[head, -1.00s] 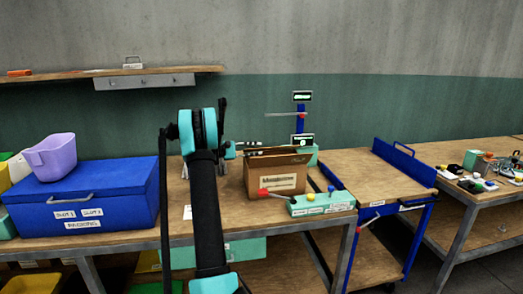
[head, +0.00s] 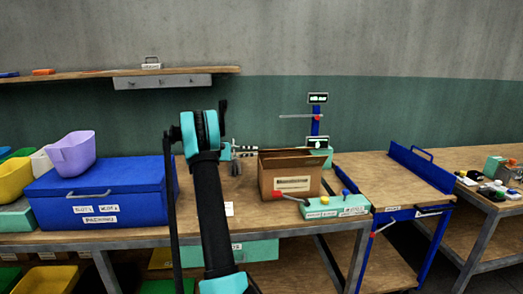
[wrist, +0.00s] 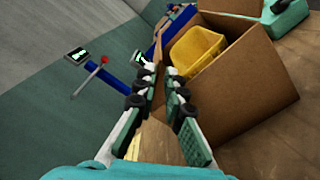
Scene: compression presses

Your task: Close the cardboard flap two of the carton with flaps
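The carton (head: 291,187) is a brown open-topped cardboard box with a white label, standing on the workbench. In the wrist view the carton (wrist: 268,80) shows at an angle, with a yellow bin (wrist: 195,48) in its opening. A narrow brown flap (wrist: 158,68) stands edge-on at its left side. My gripper (head: 250,151) reaches in from the left at the carton's rim. In the wrist view my gripper (wrist: 158,84) has its fingers apart, with the flap's edge in line with the gap. Contact with the flap cannot be told.
A teal box with a red lever (head: 335,208) stands in front of the carton. A blue post with a display (head: 316,122) rises behind it. A blue lidded chest (head: 100,195) fills the bench's left. A blue cart (head: 400,190) stands to the right.

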